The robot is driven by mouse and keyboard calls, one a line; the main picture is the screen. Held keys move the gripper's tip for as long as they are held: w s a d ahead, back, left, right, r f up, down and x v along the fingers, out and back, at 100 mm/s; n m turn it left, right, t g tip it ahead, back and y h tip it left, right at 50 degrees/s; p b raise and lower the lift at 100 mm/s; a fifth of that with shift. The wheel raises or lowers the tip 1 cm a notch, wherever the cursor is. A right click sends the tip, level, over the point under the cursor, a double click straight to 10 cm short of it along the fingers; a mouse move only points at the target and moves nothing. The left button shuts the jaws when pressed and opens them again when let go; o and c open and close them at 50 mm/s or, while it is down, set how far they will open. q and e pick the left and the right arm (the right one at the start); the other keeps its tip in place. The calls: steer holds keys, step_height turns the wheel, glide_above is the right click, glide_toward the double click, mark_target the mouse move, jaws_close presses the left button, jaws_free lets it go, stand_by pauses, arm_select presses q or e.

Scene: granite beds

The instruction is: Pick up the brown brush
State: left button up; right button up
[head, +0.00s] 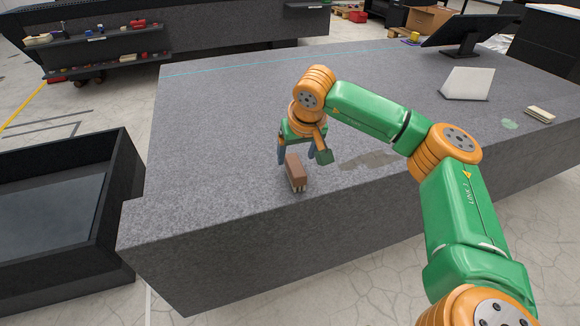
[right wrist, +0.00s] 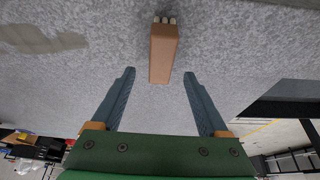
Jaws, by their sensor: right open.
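The brown brush (head: 295,171) is a small block with pale bristles at one end, near the front edge of the granite bed (head: 220,120). My right gripper (head: 299,160) is open just above and behind it in the head view. In the right wrist view the brush (right wrist: 163,54) lies ahead of the open fingertips (right wrist: 159,73), with its near end roughly level with them and centred between them. I cannot tell whether the fingers touch it. My left gripper is not in view.
A wet-looking patch (head: 370,160) is right of the brush. A white angled plate (head: 466,84), a pale block (head: 540,114) and a monitor (head: 470,33) stand farther right. A dark open bin (head: 125,172) is left of the bed. The bed's left part is clear.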

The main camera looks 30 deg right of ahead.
mark_target(295, 164)
steer(key=x, duration=0.4)
steer(key=shift+s+a+f+b, duration=0.15)
steer(key=shift+s+f+b, duration=0.15)
steer(key=shift+f, duration=0.15)
steer(key=shift+w+f, duration=0.15)
steer(key=shift+f, duration=0.05)
steer(key=shift+r, duration=0.1)
jaws_close()
steer(key=shift+r, duration=0.1)
steer(key=shift+r, duration=0.35)
steer(key=v, duration=0.1)
steer(key=p+v, duration=0.1)
steer(key=v, duration=0.1)
steer(key=shift+w+r, duration=0.15)
steer(key=shift+w, duration=0.15)
steer(key=s+r, duration=0.1)
steer(key=s+a+r, duration=0.1)
steer(key=r, duration=0.1)
steer(key=s+a+r, duration=0.1)
steer(key=r, duration=0.1)
steer(key=shift+s+a, duration=0.1)
steer(key=shift+s, duration=0.1)
steer(key=s+a+r, duration=0.4)
steer(key=s+a, duration=0.1)
steer(key=s, duration=0.3)
